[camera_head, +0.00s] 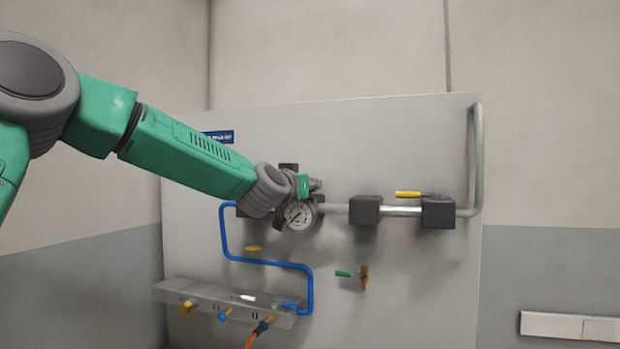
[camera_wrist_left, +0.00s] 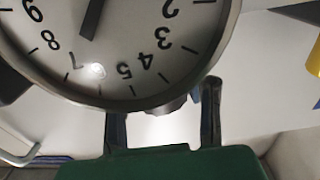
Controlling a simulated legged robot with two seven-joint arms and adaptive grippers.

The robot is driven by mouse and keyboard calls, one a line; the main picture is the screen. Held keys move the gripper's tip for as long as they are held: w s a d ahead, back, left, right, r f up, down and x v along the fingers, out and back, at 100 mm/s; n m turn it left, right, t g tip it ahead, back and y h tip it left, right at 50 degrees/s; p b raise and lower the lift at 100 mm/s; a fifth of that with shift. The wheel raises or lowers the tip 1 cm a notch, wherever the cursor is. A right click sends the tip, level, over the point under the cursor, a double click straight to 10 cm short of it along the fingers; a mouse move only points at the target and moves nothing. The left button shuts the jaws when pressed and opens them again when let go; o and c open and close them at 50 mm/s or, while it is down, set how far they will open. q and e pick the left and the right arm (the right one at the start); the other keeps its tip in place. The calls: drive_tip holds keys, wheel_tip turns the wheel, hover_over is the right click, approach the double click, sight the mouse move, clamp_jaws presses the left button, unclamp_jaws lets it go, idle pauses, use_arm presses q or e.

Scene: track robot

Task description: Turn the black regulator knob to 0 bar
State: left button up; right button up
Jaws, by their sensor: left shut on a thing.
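The round white pressure gauge (camera_head: 299,215) is on the pipe run of the grey wall panel. In the left wrist view the gauge (camera_wrist_left: 130,35) fills the top, upside down and cut off by the edge. Part of its dark needle shows, but I cannot tell the reading. My left gripper (camera_head: 314,184) is just above the gauge in the head view. In the left wrist view its two dark fingers (camera_wrist_left: 162,108) stand either side of the black regulator knob (camera_wrist_left: 165,106), shut on it. The knob is mostly hidden behind the gauge rim. My right gripper is out of view.
Black blocks (camera_head: 364,210) and a yellow lever handle (camera_head: 408,194) sit along the pipe to the right. A blue hose (camera_head: 262,261) runs below to a grey manifold (camera_head: 205,292). A green-handled valve (camera_head: 345,274) is below right. Open space lies before the panel's right side.

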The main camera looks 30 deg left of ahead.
use_arm(q)
drive_tip(key=shift+s+f+n+g+y+p, duration=0.15)
drive_tip(key=shift+n+g+y+p, duration=0.25)
drive_tip(key=shift+n+y+p, duration=0.65)
drive_tip(key=shift+o, duration=0.2)
drive_tip(key=shift+f+y+p, duration=0.15)
drive_tip(key=shift+y+p, duration=0.15)
drive_tip(key=shift+y, duration=0.45)
drive_tip(key=o, duration=1)
drive_tip(key=shift+o, duration=1.3)
